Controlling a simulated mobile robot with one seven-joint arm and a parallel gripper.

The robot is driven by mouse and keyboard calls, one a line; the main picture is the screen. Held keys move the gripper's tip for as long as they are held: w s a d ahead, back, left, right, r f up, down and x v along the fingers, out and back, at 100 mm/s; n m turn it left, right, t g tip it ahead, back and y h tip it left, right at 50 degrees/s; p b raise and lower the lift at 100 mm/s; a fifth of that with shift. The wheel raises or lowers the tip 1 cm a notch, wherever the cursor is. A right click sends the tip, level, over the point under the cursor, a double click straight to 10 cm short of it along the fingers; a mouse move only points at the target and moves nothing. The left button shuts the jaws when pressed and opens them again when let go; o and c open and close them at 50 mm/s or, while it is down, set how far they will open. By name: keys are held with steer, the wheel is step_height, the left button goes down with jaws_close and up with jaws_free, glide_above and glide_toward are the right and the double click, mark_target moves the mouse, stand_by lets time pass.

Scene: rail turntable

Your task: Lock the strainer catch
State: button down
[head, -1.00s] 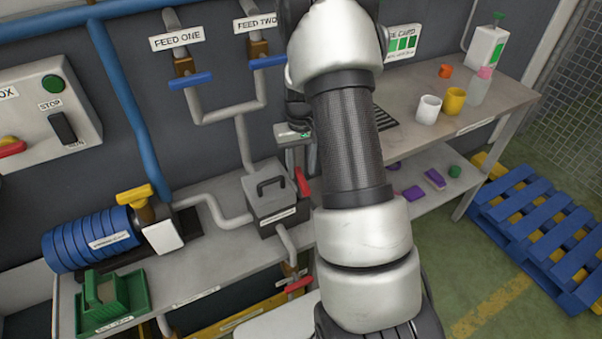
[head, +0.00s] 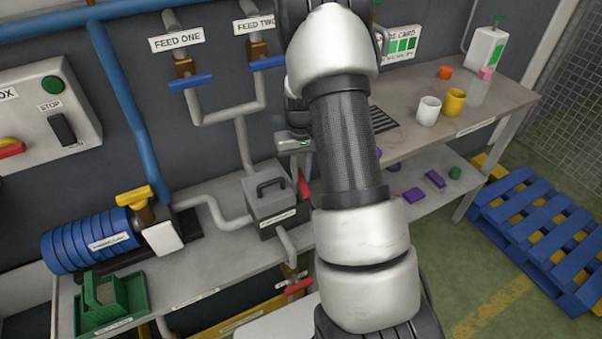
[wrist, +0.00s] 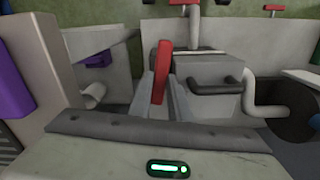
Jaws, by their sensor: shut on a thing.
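The strainer (head: 268,204) is a grey box with a dark bar handle on its lid, standing on the bench in the head view. It also shows in the wrist view (wrist: 212,70). Its red catch lever (head: 304,186) is at the box's right side. In the wrist view the red lever (wrist: 161,68) stands up, slightly tilted, between the grey fingers of my gripper (wrist: 161,98). My gripper is shut on the lever. My arm hides part of the gripper in the head view, and the catch's lower end is hidden in the wrist view.
Feed pipes with blue valve handles (head: 190,80) run down the wall behind the strainer. A red-handled valve (head: 298,286) hangs below the bench edge. A green tray (head: 110,305) and blue discs (head: 90,240) are at left. Cups (head: 429,109) stand on the right bench.

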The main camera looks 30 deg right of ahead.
steer(key=m, duration=0.4)
steer(key=shift+m, duration=0.3)
steer(key=m, duration=0.3)
steer(key=shift+r+m+p, duration=0.1)
steer(key=shift+m+p, duration=0.2)
steer(key=shift+p, duration=0.05)
steer(key=m+p, duration=0.1)
steer(key=m, duration=0.3)
steer(key=shift+m+p, duration=0.45)
steer(key=shift+m, duration=1.25)
steer(key=c, duration=1.6)
jaws_free()
steer(key=shift+c, duration=0.2)
